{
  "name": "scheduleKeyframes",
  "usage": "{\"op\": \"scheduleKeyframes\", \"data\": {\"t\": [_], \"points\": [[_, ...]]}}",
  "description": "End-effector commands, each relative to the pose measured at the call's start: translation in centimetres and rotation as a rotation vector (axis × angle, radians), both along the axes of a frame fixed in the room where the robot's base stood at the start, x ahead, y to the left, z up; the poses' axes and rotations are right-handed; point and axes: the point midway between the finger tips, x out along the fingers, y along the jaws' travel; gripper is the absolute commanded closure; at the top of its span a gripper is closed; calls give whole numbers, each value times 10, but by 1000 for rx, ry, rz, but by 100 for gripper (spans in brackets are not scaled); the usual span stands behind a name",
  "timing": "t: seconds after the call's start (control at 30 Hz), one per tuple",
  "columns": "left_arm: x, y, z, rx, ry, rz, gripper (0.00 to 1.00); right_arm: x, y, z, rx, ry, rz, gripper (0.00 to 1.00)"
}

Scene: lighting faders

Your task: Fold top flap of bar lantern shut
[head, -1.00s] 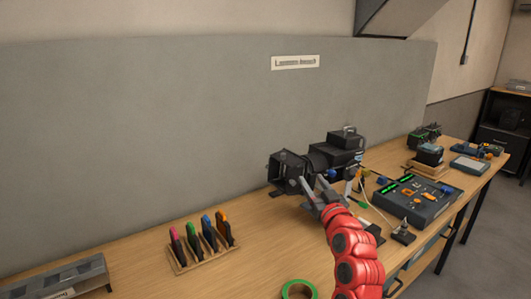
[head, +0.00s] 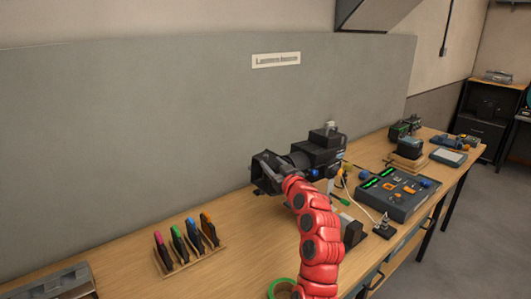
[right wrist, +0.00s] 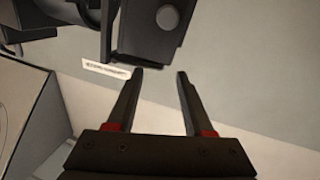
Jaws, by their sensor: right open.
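The black bar lantern (head: 318,150) stands on the bench in the head view, its flapped front end (head: 262,182) facing left. My red right arm reaches up to this front end and partly covers it. My right gripper (right wrist: 157,82) is open, with nothing between its two dark fingers in the right wrist view. A dark panel with a round knob (right wrist: 168,17), seemingly part of the lantern, lies just beyond the fingertips. I cannot tell contact or the top flap's exact angle. My left gripper is out of view.
A rack with several coloured-tipped pieces (head: 188,250) stands front left on the bench (head: 235,225). Green tape (head: 281,289) lies near the front edge. A fader console (head: 397,190) and a cable stand right of the lantern. The grey back wall (head: 130,120) rises behind.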

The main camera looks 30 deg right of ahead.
Motion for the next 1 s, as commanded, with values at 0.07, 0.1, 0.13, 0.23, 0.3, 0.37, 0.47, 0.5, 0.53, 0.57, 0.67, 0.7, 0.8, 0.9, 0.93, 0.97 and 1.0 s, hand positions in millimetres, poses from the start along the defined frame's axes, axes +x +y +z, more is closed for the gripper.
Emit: {"op": "scheduleKeyframes", "data": {"t": [0.07,0.1,0.13,0.23,0.3,0.37,0.47,0.5,0.53,0.57,0.67,0.7,0.8,0.9,0.93,0.97,1.0], "points": [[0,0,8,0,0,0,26,13,-2,5,-1,0,2,48],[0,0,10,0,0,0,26,19,-3,4,0,0,2,48],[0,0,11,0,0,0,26,23,-4,4,-1,1,2,48],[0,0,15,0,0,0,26,36,-6,2,1,1,1,48],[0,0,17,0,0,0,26,43,-8,3,-1,0,1,48],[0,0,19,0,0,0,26,48,-9,3,-1,0,1,48],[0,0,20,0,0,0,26,54,-11,2,0,-2,0,48],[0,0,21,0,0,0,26,55,-11,2,-1,-2,-1,48],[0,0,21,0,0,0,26,56,-11,2,-2,-3,-1,48],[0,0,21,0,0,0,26,57,-11,2,-1,-2,-1,48],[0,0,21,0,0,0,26,58,-11,1,-1,-2,-1,48],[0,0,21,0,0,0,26,58,-11,1,-1,-2,-1,48],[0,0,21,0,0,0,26,58,-11,1,-1,-2,-1,48],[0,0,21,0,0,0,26,58,-11,1,-1,-2,-1,55],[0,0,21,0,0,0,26,58,-11,1,-1,-2,-1,61],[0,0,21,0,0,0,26,58,-11,1,-1,-2,-1,66],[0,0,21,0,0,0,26,58,-11,1,-1,-2,-1,73]]}}
